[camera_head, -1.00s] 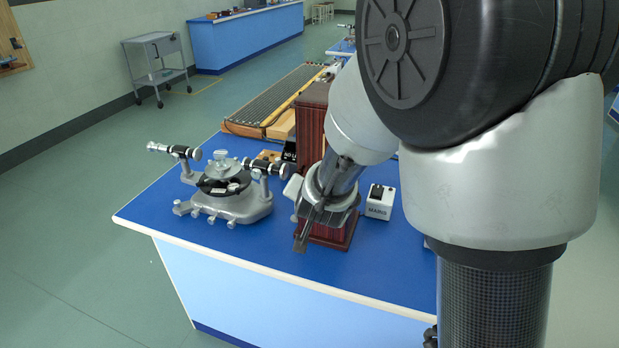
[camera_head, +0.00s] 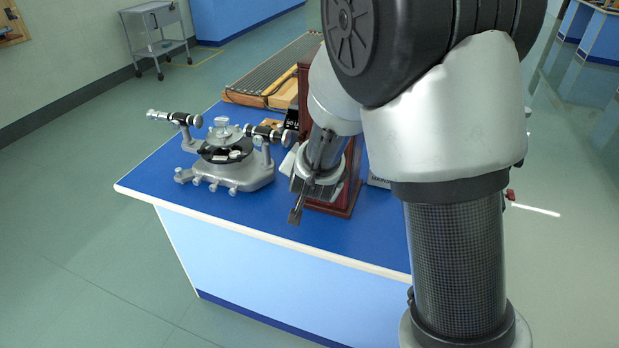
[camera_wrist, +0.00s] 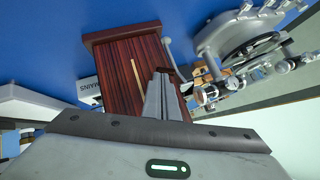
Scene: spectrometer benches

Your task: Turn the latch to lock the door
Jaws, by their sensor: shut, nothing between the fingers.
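A tall, dark red-brown wooden case (camera_head: 348,196) stands on the blue bench, partly hidden behind my arm. In the wrist view its wooden face (camera_wrist: 113,75) fills the middle, with a thin pale yellowish strip (camera_wrist: 138,75) on it. A slim grey rod (camera_wrist: 168,46) shows beside the case; I cannot tell whether it or the strip is the latch. My gripper (camera_head: 294,219) is shut and empty, in front of the case in the head view. In the wrist view its fingertips (camera_wrist: 163,74) overlap the case's right edge; contact cannot be told.
A metal spectrometer (camera_head: 225,160) stands left of the case on the blue bench (camera_head: 160,180). A white MAINS box (camera_head: 378,182) is mostly hidden behind my arm. A long ribbed apparatus (camera_head: 275,72) lies behind. The bench's front left is bare. A grey trolley (camera_head: 152,35) stands far off.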

